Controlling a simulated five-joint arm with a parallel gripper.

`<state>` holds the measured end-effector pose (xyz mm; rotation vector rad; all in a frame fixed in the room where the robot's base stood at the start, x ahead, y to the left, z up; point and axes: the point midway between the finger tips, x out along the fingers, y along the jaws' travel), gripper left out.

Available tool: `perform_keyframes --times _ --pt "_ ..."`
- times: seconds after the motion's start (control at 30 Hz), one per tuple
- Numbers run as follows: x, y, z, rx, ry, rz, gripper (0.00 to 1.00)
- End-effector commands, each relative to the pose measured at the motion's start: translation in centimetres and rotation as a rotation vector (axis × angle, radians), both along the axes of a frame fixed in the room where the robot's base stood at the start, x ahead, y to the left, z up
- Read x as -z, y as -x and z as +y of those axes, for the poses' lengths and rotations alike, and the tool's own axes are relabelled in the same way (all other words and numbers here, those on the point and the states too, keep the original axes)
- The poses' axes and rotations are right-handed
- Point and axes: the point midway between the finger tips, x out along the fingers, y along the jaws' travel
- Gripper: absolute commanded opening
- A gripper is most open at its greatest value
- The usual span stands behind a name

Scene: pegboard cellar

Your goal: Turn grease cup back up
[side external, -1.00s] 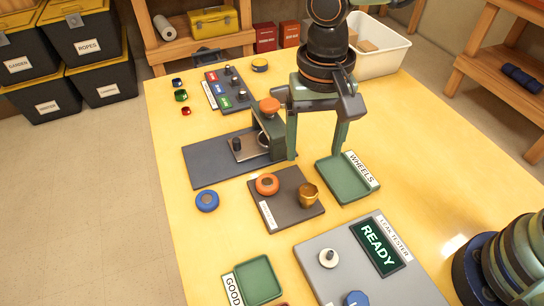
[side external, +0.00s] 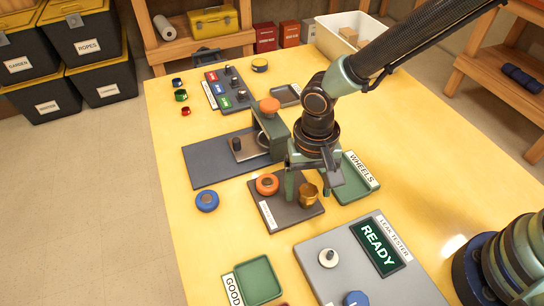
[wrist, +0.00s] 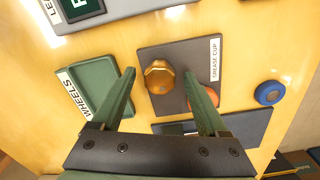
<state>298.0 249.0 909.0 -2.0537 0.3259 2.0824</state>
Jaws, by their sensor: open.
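The grease cup is a gold, faceted cup (side external: 309,192) on a dark plate (side external: 283,218) in the middle of the table. In the wrist view the cup (wrist: 159,77) shows a hexagonal part and a rounded part; I cannot tell surely which end is up. The plate (wrist: 175,52) carries a "GREASE CUP" label there. My gripper (side external: 313,190) is open and points down over the plate, its fingers on either side of the cup in the side view. In the wrist view the gripper (wrist: 158,62) has the cup between its fingers, with gaps on both sides.
An orange round knob (side external: 267,184) sits on the same plate, partly behind a finger in the wrist view. The green "WHEELS" tray (side external: 352,188), a grey "READY" tester (side external: 345,270), a dark plate with an upright block (side external: 210,165) and a blue ring (side external: 207,200) surround it.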

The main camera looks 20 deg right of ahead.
Motion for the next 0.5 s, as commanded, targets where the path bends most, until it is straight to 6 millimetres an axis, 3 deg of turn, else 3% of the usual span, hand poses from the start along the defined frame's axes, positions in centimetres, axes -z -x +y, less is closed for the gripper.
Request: perform_keyframes --times 0.17,0.2,0.4,0.5 --pt "0.02 0.0 -0.01 0.0 0.0 0.0 0.77" --pt "0.01 0.0 -0.01 0.0 0.0 0.0 0.73" --pt "-0.01 0.01 0.0 0.0 0.0 0.0 0.0" --pt "-0.01 0.01 0.0 -0.001 0.0 0.0 0.0"
